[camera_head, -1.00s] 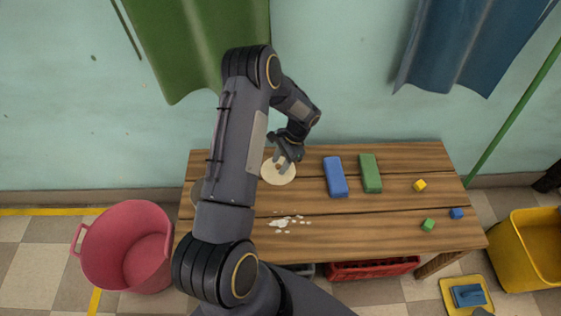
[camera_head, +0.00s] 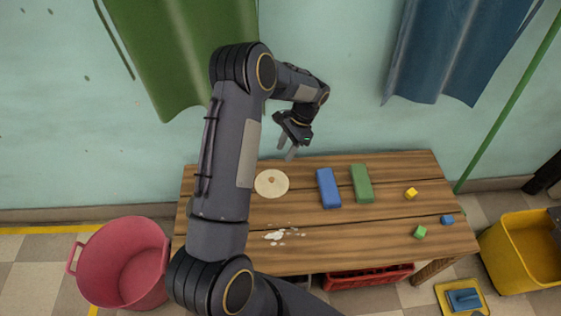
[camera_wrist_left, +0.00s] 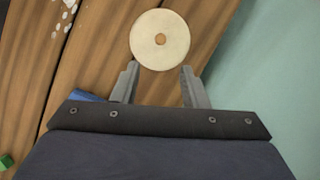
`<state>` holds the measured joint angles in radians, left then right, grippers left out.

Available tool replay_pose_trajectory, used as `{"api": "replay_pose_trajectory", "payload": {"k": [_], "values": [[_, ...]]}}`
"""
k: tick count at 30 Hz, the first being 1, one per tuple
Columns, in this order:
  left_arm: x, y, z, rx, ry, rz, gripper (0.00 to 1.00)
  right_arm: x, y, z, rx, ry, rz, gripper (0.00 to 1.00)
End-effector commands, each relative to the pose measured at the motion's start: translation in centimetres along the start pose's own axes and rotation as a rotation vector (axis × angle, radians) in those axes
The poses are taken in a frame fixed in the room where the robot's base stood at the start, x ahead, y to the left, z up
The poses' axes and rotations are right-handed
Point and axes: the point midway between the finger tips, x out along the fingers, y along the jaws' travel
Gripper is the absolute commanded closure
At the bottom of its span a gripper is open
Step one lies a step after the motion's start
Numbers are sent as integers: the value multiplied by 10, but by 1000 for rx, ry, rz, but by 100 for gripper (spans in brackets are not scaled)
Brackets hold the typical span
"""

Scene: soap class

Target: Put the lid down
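The lid (camera_head: 272,184) is a round cream disc with a small brown knob at its centre. It lies flat on the wooden table (camera_head: 330,235), left of the blue block. In the left wrist view the lid (camera_wrist_left: 160,40) shows just beyond my fingertips. My left gripper (camera_head: 287,152) is raised above the back edge of the table, apart from the lid. Its two fingers (camera_wrist_left: 157,80) are spread with nothing between them. My right gripper is not in view.
A blue block (camera_head: 328,188) and a green block (camera_head: 361,184) lie right of the lid. Small yellow (camera_head: 411,193), green (camera_head: 420,232) and blue (camera_head: 447,219) cubes are farther right. White spots (camera_head: 280,235) lie in front. A pink tub (camera_head: 122,262) and a yellow bin (camera_head: 525,255) flank the table.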

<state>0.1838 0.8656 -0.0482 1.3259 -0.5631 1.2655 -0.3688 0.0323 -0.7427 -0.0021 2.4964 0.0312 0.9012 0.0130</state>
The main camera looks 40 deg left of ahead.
Motion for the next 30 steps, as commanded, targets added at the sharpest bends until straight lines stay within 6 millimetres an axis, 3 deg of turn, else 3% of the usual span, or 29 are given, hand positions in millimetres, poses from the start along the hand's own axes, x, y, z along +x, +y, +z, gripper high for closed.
{"api": "replay_pose_trajectory", "payload": {"k": [4,7,12,15,21,24,30], "values": [[-38,10,23,-55,85,14,60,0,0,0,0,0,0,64],[-76,29,54,-124,192,39,60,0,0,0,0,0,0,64],[-126,80,114,-252,400,104,60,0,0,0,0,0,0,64],[-142,115,148,-325,519,151,60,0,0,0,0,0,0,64],[-146,186,201,-453,743,257,60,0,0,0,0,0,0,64],[-140,214,216,-499,828,306,60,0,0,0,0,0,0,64],[-127,243,226,-550,915,365,60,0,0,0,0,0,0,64]]}}
